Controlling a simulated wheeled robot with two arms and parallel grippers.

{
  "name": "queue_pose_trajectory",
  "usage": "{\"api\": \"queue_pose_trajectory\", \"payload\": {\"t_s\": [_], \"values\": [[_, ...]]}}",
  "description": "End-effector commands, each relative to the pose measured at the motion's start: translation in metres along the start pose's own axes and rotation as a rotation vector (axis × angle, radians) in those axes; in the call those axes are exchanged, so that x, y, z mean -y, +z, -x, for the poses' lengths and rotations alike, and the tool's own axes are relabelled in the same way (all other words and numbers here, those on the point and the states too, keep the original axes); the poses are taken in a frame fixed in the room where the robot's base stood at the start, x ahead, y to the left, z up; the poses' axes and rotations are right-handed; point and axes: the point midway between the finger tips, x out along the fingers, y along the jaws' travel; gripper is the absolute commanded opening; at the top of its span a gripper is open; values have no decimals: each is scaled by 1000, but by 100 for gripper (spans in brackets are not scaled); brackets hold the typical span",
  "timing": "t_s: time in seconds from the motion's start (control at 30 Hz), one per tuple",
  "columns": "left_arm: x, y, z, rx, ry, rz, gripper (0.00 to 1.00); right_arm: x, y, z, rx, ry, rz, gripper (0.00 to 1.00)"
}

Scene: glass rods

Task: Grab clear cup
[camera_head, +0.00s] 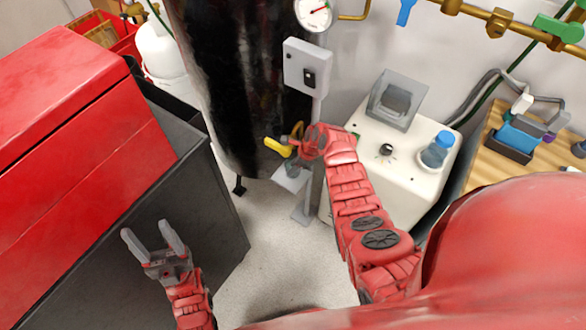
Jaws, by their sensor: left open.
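My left gripper (152,238) is open and empty, with its two grey fingers spread apart over the dark grey cabinet side at the lower left. My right gripper (300,152) reaches in beside the black tank, close to a tap with a yellow handle (277,147). Its fingertips are small and partly hidden by its own wrist, so I cannot tell whether they hold anything. A grey ledge (291,180) shows just below it. I cannot make out a clear cup with certainty. A clear container with a blue lid (437,150) stands on the white machine at the right.
The black tank (225,80) stands at the middle back, with a grey switch box (307,68) on it. The white machine (395,170) has a clear-sided grey box (397,100) on top. A red cabinet (80,130) fills the left. Floor (290,265) is free between.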

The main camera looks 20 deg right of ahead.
Motion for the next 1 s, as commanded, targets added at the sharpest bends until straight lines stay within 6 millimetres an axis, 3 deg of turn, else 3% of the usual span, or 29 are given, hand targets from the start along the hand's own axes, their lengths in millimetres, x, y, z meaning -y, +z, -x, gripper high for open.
{"api": "queue_pose_trajectory", "payload": {"t_s": [0.33,0.57,1.0], "values": [[0,0,1,0,0,0,61,-1,0,-5,-2,1,1,39],[0,0,1,0,0,0,61,-1,0,-5,-1,1,1,0],[0,0,1,0,0,0,61,-1,0,-5,-1,1,1,0]]}}
